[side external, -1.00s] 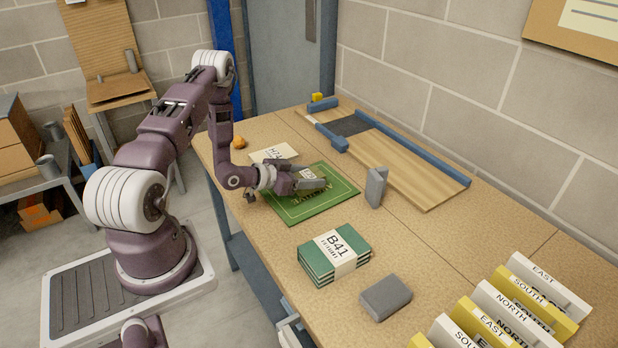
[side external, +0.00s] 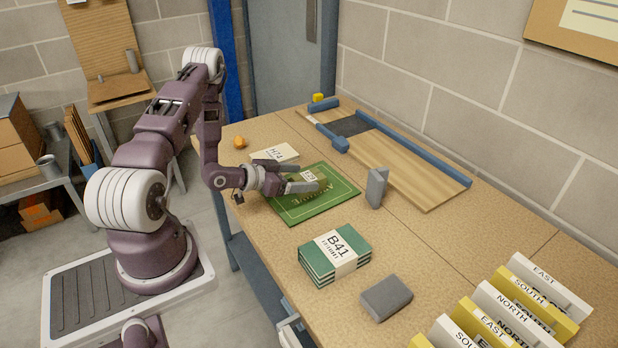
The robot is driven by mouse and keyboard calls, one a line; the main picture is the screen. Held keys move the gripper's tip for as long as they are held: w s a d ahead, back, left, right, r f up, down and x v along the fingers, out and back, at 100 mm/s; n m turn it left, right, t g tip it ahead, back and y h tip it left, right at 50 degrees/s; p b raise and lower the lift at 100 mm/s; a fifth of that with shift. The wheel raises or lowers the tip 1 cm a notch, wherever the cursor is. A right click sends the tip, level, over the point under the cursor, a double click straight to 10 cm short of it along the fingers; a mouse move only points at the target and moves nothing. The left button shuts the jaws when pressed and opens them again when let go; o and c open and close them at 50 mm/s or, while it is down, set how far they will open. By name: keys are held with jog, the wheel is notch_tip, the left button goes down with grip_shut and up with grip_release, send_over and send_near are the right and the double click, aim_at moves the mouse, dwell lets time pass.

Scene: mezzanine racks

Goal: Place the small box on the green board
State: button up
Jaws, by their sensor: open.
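The green board (side external: 338,202) lies flat on the workbench, with pale lettering on its surface. My gripper (side external: 308,177) is low over the board's left and middle part, with its two fingers apart. A small white labelled patch (side external: 308,174) shows between the fingertips. I cannot tell whether it is the face of a small box or a label on the board. The fingers hide part of the board. A grey block (side external: 386,297) lies at the bench's front, and another grey block (side external: 377,187) stands upright right of the board; neither is touched by my gripper.
A green stack banded B41 (side external: 334,254) sits in front of the board. A white card (side external: 274,154) and a small orange item (side external: 240,142) lie behind it. A wooden tray with blue rails (side external: 405,165) is at the back right. Yellow and white labelled files (side external: 510,305) stand front right.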

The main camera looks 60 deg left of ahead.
jog(key=v, duration=0.7)
jog(key=shift+s+r, duration=0.15)
jog(key=shift+s, duration=0.2)
jog(key=shift+s+r, duration=0.15)
jog(key=shift+r, duration=0.05)
jog(key=w+r+m+g+y, duration=0.1)
jog(key=w+r+m+g, duration=0.15)
jog(key=w+r, duration=0.3)
jog(key=s+d+r+n+g+y, duration=0.15)
jog(key=d+r, duration=0.25)
jog(key=r, duration=0.4)
jog(key=s+d+r+g+y, duration=0.1)
jog(key=d+r+g, duration=0.1)
jog(key=d+r, duration=0.35)
jog(key=s+d+r+g+h, duration=0.1)
jog(key=s+d+r, duration=0.2)
jog(key=s+d, duration=0.4)
jog(key=s+d+r+n+g+h, duration=0.1)
jog(key=s+d+r, duration=0.3)
jog(key=s+d, duration=0.4)
jog(key=s+h, duration=0.1)
jog(key=s, duration=0.3)
